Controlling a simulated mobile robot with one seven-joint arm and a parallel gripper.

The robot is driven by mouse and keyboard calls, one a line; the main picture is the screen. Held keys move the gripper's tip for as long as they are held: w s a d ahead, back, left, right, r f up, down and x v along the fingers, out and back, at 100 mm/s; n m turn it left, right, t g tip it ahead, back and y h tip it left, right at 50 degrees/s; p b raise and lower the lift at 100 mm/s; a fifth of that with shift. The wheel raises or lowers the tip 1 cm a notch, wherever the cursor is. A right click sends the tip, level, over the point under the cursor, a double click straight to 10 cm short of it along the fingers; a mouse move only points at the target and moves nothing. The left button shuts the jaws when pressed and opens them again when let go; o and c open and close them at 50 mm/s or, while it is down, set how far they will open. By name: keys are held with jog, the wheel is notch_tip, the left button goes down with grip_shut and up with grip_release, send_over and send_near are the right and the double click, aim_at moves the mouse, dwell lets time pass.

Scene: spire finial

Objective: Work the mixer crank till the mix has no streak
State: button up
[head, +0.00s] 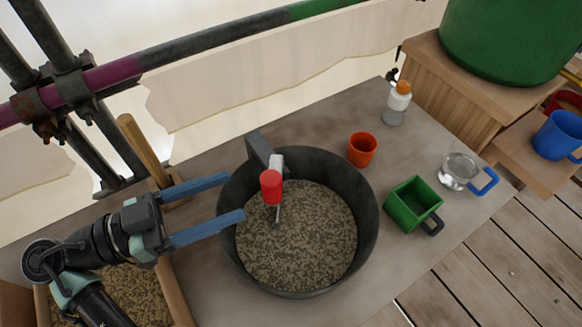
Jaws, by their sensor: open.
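The mixer is a dark round tub (368,240) on the grey board. Its crank has a red knob (271,186) above the tub's left part, with a grey arm and a thin rod reaching down to the mix. The mix (300,250) is speckled brown and grey; lighter and darker flecks show all over its surface. My gripper (237,195) is at the tub's left rim, its two blue fingers spread apart and pointing right. The red knob is just beyond the fingertips, and nothing is between the fingers.
An orange cup (362,149), a green square scoop (413,205), a clear jug with a blue handle (461,171) and an orange-capped bottle (397,103) stand right of the tub. A wooden box of granular material (137,295) is at lower left. Scaffold poles (190,48) run behind.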

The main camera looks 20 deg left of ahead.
aim_at(276, 195)
jog(key=x, duration=1.1)
dwell(0.3)
jog(key=shift+d+f, duration=0.1)
grip_shut()
dwell(1.3)
